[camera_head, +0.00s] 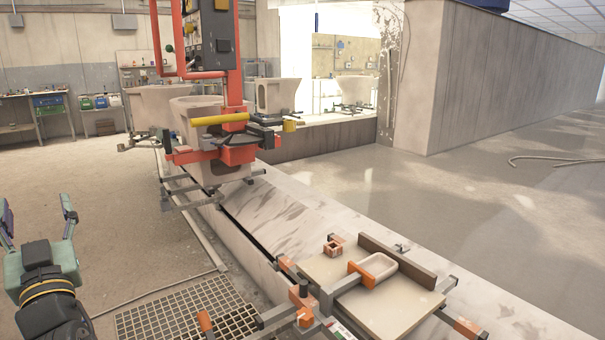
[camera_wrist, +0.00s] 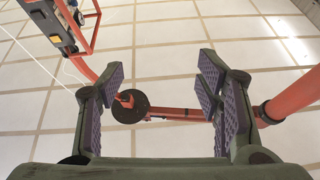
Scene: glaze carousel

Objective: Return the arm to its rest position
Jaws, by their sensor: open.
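My gripper (camera_head: 36,222) is at the lower left of the head view, raised with its fingers pointing up. Its two green fingers are spread apart, and nothing is between them. The wrist view also shows my gripper (camera_wrist: 163,95), with purple ridged pads facing each other across an empty gap. Beyond the pads, the wrist view shows a tiled ceiling and an orange arm with a dark round disc (camera_wrist: 129,106), which the gripper does not touch.
An orange frame machine (camera_head: 232,150) holds a pale ceramic piece at centre. A board (camera_head: 385,312) with a small basin (camera_head: 377,268) sits on a metal frame at the lower right. A floor grate (camera_head: 170,318) lies right of my arm. Open floor (camera_head: 90,175) spreads beyond my gripper.

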